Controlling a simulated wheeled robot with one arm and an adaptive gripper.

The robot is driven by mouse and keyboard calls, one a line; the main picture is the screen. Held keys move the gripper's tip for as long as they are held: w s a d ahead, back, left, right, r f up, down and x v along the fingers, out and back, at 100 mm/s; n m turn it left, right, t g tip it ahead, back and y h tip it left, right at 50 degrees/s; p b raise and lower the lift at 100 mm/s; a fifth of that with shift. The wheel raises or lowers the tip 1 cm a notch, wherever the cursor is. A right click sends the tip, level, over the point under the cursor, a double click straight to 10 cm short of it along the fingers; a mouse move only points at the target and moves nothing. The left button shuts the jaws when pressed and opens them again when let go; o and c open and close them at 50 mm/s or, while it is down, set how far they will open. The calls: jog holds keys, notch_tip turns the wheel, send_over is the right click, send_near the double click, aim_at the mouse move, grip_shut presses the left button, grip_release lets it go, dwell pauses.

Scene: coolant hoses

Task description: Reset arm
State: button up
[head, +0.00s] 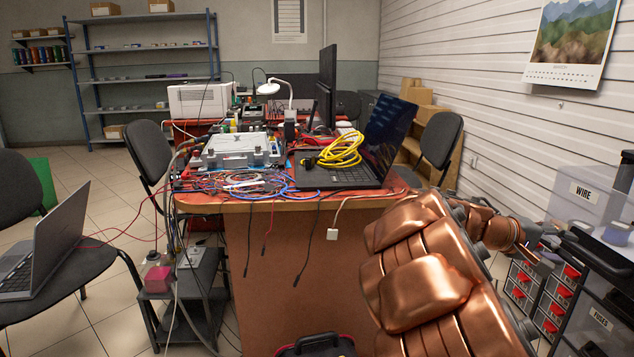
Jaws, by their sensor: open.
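My copper-coloured arm fills the lower right of the head view, in front of the table's right end. My gripper (547,250) is at the far end of the arm, small and dark, beside the drawer units on the right. It is open, and I see nothing held in it. Its fingers are hard to make out at this size. Grey hoses (177,165) run down the left end of the table towards a small container with pink liquid (158,279) on a low dark stand (199,285).
The table (300,225) holds a laptop (372,150), yellow cable (342,150) and tangled wires. Red-fronted drawers (522,278) and a bin labelled WIRE (584,190) crowd the right. Chairs (440,146) stand around. A black case (315,345) is at the bottom. Tiled floor at left is partly free.

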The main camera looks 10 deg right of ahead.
jog(key=s+a+r+m+y+p, duration=0.2)
jog(key=s+a+r+y+p, duration=0.4)
jog(key=s+a+r+p, duration=0.55)
jog(key=s+a+r+n+y+p, duration=0.1)
jog(key=s+a+r+y+p, duration=0.3)
jog(key=s+a+p, duration=0.4)
jog(key=s+a+r+n+y+p, duration=0.2)
jog(key=s+a+r+y+p, duration=0.2)
jog(key=a+p, duration=1.2)
jog(key=s+r+p, duration=0.3)
jog(key=s, duration=0.1)
jog(key=shift+s+g+y, duration=0.2)
jog(key=shift+g+y, duration=0.1)
jog(key=shift+y, duration=0.1)
